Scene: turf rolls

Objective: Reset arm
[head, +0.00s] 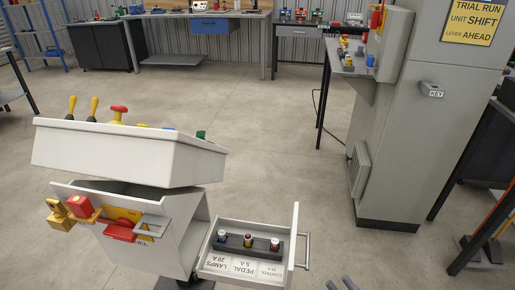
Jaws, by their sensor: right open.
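Two grey fingertips of my right gripper (340,284) show at the bottom edge of the head view, right of centre. They are apart, with nothing seen between them. The rest of that gripper is below the frame. It is to the right of the open drawer (225,272) and apart from it. My left gripper is not in view.
The drawer sticks out of a white console (120,150) and holds several fuses (248,241). The console carries yellow-knobbed levers and a red part (119,231). A grey cabinet (400,120) stands at right. Workbenches line the back. The middle floor is clear.

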